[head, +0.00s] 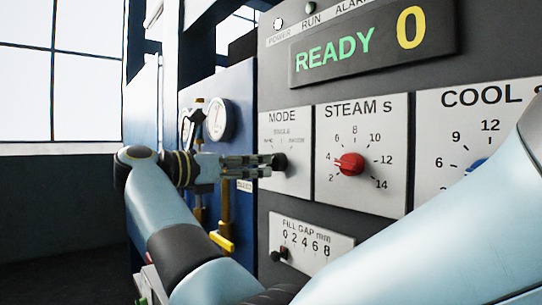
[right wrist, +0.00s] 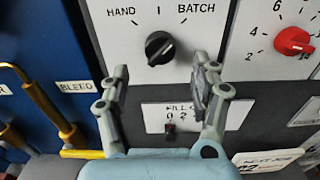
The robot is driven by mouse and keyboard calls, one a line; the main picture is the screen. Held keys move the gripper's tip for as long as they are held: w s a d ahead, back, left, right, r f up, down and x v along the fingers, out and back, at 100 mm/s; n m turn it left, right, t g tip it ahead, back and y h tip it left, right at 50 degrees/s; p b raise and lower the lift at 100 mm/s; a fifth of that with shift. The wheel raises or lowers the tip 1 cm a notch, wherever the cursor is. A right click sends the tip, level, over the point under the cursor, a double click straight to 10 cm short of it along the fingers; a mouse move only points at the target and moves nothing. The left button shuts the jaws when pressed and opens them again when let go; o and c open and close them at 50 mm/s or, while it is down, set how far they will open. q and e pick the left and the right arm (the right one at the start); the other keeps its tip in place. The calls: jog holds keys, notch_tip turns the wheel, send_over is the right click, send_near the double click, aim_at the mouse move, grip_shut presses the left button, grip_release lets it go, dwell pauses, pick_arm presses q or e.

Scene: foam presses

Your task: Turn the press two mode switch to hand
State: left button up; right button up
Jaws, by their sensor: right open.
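The mode switch is a black knob (right wrist: 159,48) on a light panel, with HAND printed at its upper left and BATCH at its upper right. Its pale line seems to slant toward the upper right, on the BATCH side. In the head view the knob (head: 280,161) sits under the word MODE. My right gripper (head: 268,163) is at the knob, pointing at the panel. In the right wrist view its two fingers (right wrist: 160,72) are spread, with the knob between and just past the tips. Contact cannot be told. My left gripper is not in view.
The red steam knob (head: 349,164) is right of the mode panel. The fill gap slider (head: 281,254) is below. Left are a gauge (head: 220,120) and a yellow-handled lever (head: 224,240) on the blue panel. The display (head: 372,45) reads READY 0.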

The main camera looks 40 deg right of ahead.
aim_at(270, 166)
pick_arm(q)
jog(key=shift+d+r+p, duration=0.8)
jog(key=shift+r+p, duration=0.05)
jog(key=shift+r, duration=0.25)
pick_arm(e)
jog(key=shift+s+d+f, duration=0.1)
jog(key=shift+s+d, duration=0.05)
jog(key=shift+d, duration=1.2)
jog(key=shift+s+d, duration=0.15)
jog(key=shift+d, duration=1.2)
jog(key=shift+c, duration=0.2)
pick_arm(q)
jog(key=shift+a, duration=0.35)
pick_arm(e)
jog(key=c, duration=1.1)
